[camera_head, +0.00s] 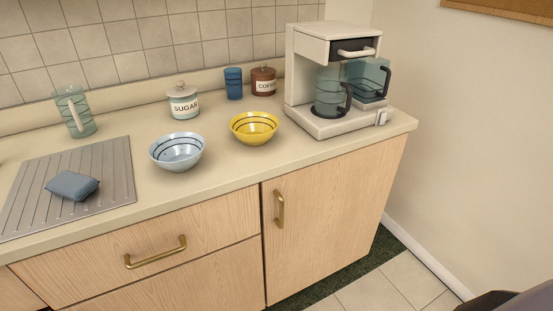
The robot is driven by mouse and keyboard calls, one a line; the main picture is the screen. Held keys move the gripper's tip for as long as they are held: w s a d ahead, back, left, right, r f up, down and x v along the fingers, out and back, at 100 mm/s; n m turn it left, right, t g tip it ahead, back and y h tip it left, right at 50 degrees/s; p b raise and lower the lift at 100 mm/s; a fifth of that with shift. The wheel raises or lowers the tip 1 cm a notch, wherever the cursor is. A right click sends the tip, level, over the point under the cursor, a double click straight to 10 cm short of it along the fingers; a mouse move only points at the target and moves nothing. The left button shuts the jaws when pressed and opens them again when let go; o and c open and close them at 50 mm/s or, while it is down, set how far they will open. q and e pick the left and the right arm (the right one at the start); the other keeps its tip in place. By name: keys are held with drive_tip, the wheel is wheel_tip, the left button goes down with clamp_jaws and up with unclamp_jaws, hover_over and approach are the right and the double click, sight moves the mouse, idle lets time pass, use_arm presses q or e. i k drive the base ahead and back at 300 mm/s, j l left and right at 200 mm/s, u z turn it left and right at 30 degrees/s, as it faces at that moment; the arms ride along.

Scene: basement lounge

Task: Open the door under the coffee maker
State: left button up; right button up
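The coffee maker (305,62) is cream coloured and stands at the right end of the counter, with a glass pot (328,98) on it. Under it is a light wood cabinet door (335,210) with a vertical brass handle (279,208) near its upper left edge. The door is shut. Neither of my grippers can be made out in the head view. A dark shape of unclear identity cuts into the bottom right corner.
A drawer with a brass handle (155,252) is left of the door. On the counter (225,170) are a blue bowl (177,158), a yellow bowl (254,133), a sugar jar (183,108), a coffee jar and a pitcher. Tiled floor (385,290) at lower right is clear; a wall stands beyond.

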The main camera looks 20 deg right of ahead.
sight(319, 219)
drive_tip(key=z, duration=1.15)
drive_tip(key=i+l+u, duration=0.1)
drive_tip(key=i+l, duration=0.35)
drive_tip(key=l, duration=0.3)
drive_tip(key=i+l+u, duration=0.15)
drive_tip(key=l, duration=0.25)
drive_tip(key=i, duration=0.05)
